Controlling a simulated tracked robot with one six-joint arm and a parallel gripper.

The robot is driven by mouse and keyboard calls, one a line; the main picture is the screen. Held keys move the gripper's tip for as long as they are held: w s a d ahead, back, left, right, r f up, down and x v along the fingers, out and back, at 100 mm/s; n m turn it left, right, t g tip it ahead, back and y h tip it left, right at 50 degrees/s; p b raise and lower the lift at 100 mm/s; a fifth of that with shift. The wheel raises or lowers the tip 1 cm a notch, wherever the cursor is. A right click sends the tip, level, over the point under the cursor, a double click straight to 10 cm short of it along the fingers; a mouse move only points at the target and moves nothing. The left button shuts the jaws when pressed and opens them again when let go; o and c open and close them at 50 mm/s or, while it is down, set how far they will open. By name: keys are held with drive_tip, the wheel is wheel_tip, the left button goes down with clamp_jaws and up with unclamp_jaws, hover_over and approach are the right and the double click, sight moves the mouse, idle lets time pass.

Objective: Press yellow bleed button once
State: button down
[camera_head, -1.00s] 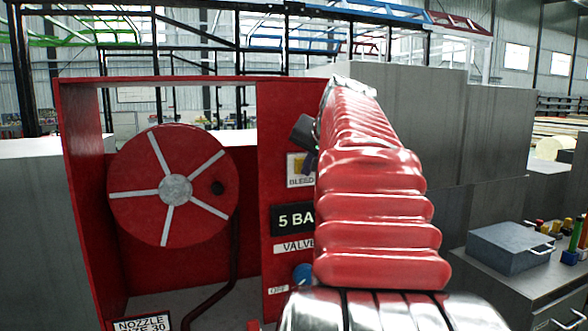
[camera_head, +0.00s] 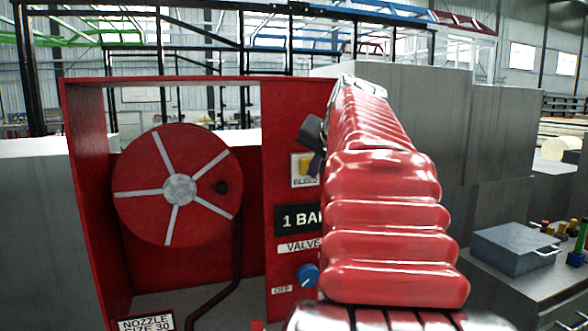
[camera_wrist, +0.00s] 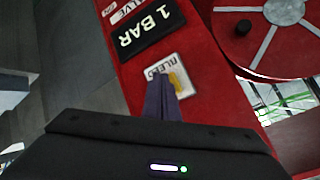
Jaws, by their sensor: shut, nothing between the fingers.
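The yellow bleed button (camera_head: 305,163) sits on a white plate marked "BLEED" on the red panel, left of my red arm in the head view. In the wrist view the yellow button (camera_wrist: 174,80) shows upside down beside the dark fingertips. My gripper (camera_head: 313,163) is shut and empty, its tips at or just in front of the button's right side. I cannot tell whether they touch it. The display (camera_head: 298,219) below reads "1 BA", the rest hidden by my arm; in the wrist view the display (camera_wrist: 149,30) reads "1 BAR".
A blue valve knob (camera_head: 307,275) is below the display, near an "OFF" label. A red hose reel (camera_head: 180,189) is in the cabinet on the left. A grey toolbox (camera_head: 513,248) stands on a bench at right.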

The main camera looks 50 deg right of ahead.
drive_tip(key=shift+s, duration=0.15)
drive_tip(key=s+a, duration=0.1)
drive_tip(key=s, duration=0.1)
drive_tip(key=s+a, duration=0.1)
drive_tip(key=s, duration=0.1)
drive_tip(key=shift+s+a, duration=0.1)
drive_tip(key=shift+a, duration=0.2)
idle(0.5)
drive_tip(key=shift+f, duration=0.1)
idle(0.6)
